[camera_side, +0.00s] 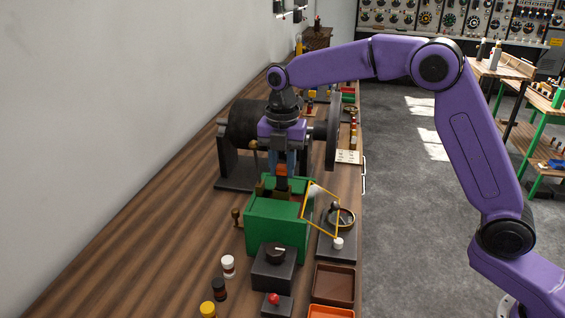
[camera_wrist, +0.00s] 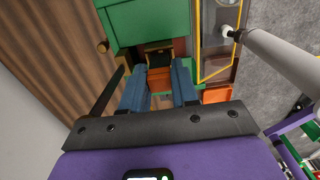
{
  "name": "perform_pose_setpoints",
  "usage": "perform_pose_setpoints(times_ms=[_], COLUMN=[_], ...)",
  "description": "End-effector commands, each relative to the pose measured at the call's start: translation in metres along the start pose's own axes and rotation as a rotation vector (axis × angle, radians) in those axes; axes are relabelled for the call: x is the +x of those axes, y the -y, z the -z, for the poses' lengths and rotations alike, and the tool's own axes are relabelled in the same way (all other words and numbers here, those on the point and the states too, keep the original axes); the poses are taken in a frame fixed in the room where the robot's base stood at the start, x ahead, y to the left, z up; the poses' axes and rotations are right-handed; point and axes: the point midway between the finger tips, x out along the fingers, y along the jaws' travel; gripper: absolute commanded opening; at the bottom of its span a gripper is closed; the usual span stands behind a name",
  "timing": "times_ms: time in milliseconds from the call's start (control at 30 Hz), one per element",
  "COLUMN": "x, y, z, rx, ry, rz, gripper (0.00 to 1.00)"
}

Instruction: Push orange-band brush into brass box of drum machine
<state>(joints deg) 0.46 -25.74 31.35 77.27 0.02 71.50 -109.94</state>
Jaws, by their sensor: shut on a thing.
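My gripper (camera_side: 283,163) points down over the green machine housing (camera_side: 275,228), at its end nearer the drum machine. Its blue fingers (camera_wrist: 160,72) are shut on the orange-band brush, whose orange band (camera_wrist: 160,80) shows between them in the wrist view. The dark lower part of the brush (camera_side: 282,184) points down. A dark opening with a brass-coloured edge (camera_wrist: 158,49) lies just beyond the fingertips. I cannot tell whether the brush tip is inside a brass box. The drum machine (camera_side: 248,122), with a black drum and a large wheel, stands just behind.
A yellow wire frame (camera_side: 321,211) and a dark instrument with a round dial (camera_side: 340,217) stand right of the housing. Black control boxes (camera_side: 274,267), small bottles (camera_side: 228,266) and a brown tray (camera_side: 333,285) are in front. The bench's left side is clear.

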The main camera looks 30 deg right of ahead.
Motion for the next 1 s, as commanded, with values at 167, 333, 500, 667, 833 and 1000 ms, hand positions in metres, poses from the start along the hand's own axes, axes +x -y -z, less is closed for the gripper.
perform_pose_setpoints(times_ms=[167, 333, 500, 667, 833, 1000], x=[0.004, 0.008, 0.011, 0.015, 0.018, 0.022], y=[0.0, 0.0, 0.0, 0.0, 0.0, 0.0], z=[0.0, 0.0, 0.0, 0.0, 0.0, 0.0], rx=[0.0, 0.0, 0.0, 0.0, 0.0, 0.0], ry=[0.0, 0.0, -0.001, 0.0, 0.0, 0.0], rz=[0.001, 0.001, 0.001, 0.001, 0.0, 0.001], gripper=[0.0, 0.0, 0.0, 0.0, 0.0, 0.0])
